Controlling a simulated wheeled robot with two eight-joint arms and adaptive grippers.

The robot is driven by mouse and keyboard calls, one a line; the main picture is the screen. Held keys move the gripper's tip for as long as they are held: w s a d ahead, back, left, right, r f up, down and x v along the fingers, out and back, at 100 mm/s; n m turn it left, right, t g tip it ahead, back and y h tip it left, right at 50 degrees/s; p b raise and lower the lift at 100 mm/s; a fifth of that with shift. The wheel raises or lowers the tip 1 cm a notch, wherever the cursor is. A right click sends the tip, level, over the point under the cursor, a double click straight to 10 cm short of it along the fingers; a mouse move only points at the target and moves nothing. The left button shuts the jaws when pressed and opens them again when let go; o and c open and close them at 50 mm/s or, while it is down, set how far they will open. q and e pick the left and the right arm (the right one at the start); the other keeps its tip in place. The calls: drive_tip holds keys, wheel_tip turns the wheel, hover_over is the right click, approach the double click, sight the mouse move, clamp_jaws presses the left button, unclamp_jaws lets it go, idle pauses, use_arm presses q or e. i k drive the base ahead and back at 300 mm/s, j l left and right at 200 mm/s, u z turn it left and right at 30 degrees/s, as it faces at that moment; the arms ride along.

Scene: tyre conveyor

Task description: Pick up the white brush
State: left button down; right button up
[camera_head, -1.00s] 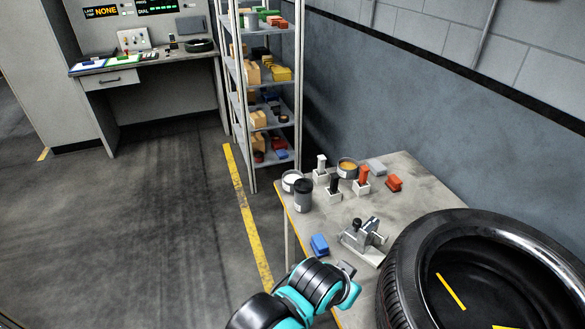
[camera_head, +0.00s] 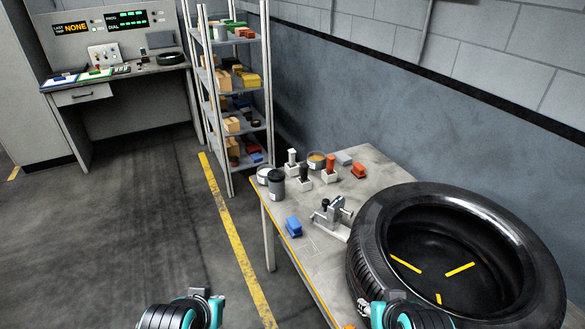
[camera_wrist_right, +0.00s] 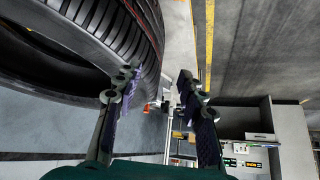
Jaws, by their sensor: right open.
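The white brush (camera_head: 292,158) looks like the white upright handle in a small white holder, at the back left of the grey table (camera_head: 375,172). A black-handled one (camera_head: 303,172) and an orange-handled one (camera_head: 330,166) stand close by. My left gripper (camera_head: 204,294) is at the bottom edge of the head view, left of the table and well short of the brush; its jaws are unclear. My right gripper (camera_wrist_right: 155,82) is open and empty in the right wrist view, beside the tyre. In the head view it is low by the tyre, far from the brush, which I cannot make out in the wrist view.
A large black tyre (camera_head: 365,262) takes up the right of the table. A metal clamp-like device (camera_head: 332,215), a blue block (camera_head: 293,226), a grey can (camera_head: 277,187) and an orange-topped tin (camera_head: 316,160) share the tabletop. A shelf rack (camera_head: 266,95) stands behind; the floor at left is clear.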

sight(291, 152)
drive_tip(key=i, duration=0.4)
drive_tip(key=k, duration=0.5)
drive_tip(key=i+j+z, duration=0.1)
drive_tip(key=z, duration=0.3)
drive_tip(key=i+j+z, duration=0.2)
drive_tip(key=z, duration=0.25)
drive_tip(key=i+j+z, duration=0.25)
drive_tip(key=j, duration=0.4)
drive_tip(key=i+j+z, duration=0.1)
drive_tip(key=i+j, duration=0.3)
drive_tip(key=j, duration=0.25)
drive_tip(key=i+j, duration=0.15)
drive_tip(key=j, duration=0.25)
drive_tip(key=i+j, duration=0.15)
drive_tip(key=j, duration=0.25)
drive_tip(key=i+j+z, duration=0.1)
drive_tip(key=j, duration=0.35)
drive_tip(key=i+j, duration=0.2)
drive_tip(key=j, duration=0.2)
drive_tip(key=i+j, duration=0.15)
drive_tip(key=j, duration=0.25)
